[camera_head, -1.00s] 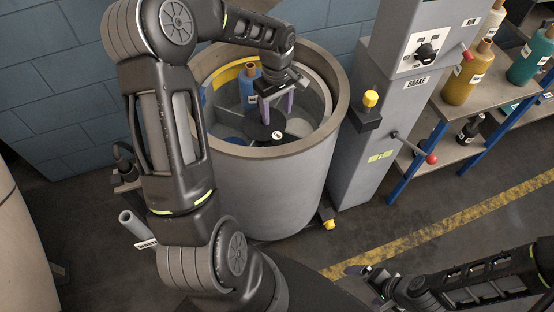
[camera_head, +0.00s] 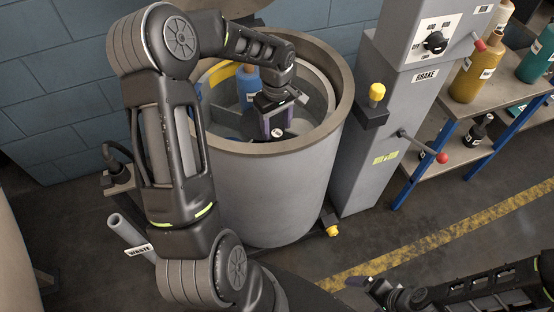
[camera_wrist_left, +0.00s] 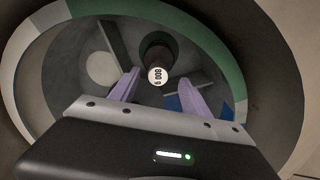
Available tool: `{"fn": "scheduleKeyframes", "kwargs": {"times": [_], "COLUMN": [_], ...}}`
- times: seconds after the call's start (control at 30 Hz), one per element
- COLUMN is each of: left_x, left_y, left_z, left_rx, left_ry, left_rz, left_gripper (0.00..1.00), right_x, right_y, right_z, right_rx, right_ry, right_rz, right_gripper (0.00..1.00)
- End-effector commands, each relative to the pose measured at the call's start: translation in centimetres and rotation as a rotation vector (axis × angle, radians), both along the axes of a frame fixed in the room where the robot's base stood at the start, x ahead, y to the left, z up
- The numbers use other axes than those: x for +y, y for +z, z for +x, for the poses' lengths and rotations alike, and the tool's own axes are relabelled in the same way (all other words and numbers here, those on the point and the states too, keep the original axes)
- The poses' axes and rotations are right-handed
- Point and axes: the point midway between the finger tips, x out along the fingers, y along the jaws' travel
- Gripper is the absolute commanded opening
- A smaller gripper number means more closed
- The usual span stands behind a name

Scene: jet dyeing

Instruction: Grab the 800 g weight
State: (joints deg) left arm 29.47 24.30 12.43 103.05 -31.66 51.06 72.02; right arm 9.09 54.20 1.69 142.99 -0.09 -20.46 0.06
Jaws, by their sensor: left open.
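The 800 g weight is a dark cylinder with a round white label (camera_wrist_left: 157,75), down inside the grey drum (camera_head: 265,195). In the wrist view its label reads upside down. In the head view its label (camera_head: 277,132) shows just below my left gripper (camera_head: 277,122), and much of its body is hidden. My left gripper is open, its purple fingers (camera_wrist_left: 160,90) reaching into the drum on either side of the weight's label as seen in the wrist view. I cannot tell whether they touch it. My right gripper (camera_head: 368,286) is low at the right, away from the drum.
A blue bottle (camera_head: 248,85) stands in the drum behind my left gripper. The drum's thick rim (camera_head: 343,110) surrounds the gripper. A grey brake column (camera_head: 368,165) with a yellow knob and red-tipped levers stands right. Shelves (camera_head: 465,145) hold bottles farther right.

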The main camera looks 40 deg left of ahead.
Motion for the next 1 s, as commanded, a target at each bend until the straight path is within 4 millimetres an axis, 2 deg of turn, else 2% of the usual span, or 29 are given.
{"fn": "scheduleKeyframes", "kwargs": {"times": [0.13,0.5,0.8,1.0], "left_x": [-0.1,0.0,-0.1,0.0], "left_y": [-1.5,-1.9,-5.9,-6.8], "left_z": [0.0,0.0,0.2,0.3], "left_rx": [0.002,0.000,0.002,-0.001], "left_ry": [-0.001,-0.001,-0.001,-0.001], "left_rz": [-0.002,-0.001,-0.002,0.000], "left_gripper": [0.55,0.55,0.55,0.55], "right_x": [0.0,0.0,0.0,0.0], "right_y": [0.1,0.2,1.1,1.1], "right_z": [0.0,0.0,0.0,0.0], "right_rx": [0.000,0.000,0.001,0.001], "right_ry": [0.000,0.000,0.000,0.000], "right_rz": [0.000,0.000,0.000,0.000], "right_gripper": [1.00,1.00,1.00,1.00]}}
